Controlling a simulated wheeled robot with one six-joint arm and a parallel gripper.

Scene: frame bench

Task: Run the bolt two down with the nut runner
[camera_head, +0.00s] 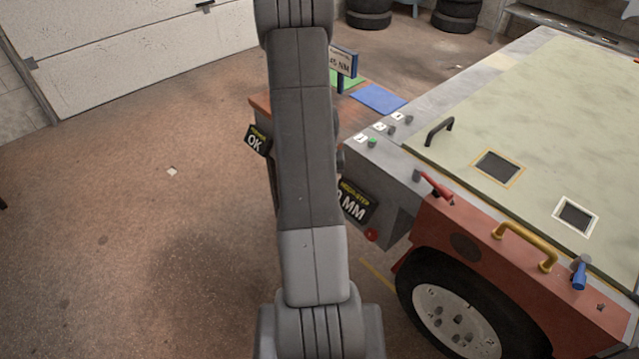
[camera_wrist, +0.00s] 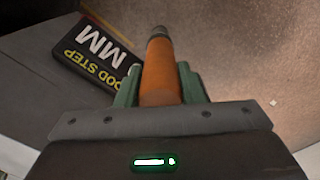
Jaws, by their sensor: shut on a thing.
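In the wrist view my gripper (camera_wrist: 160,84) is shut on the nut runner (camera_wrist: 158,70), an orange tapered body with a dark tip. The tip points away from the wrist over floor and a dark display, with no bolt at it. In the head view my arm hides the gripper and nut runner. Three bolts stand in a row on the bench's grey left edge beside small white number tags: the near one (camera_head: 373,142) has a green top, the middle one (camera_head: 391,130) and far one (camera_head: 409,119) are grey. The middle one appears to be bolt two; its tag is hard to read.
A black handle (camera_head: 438,130), red lever (camera_head: 436,187) and yellow handle (camera_head: 522,244) stick out from the bench.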

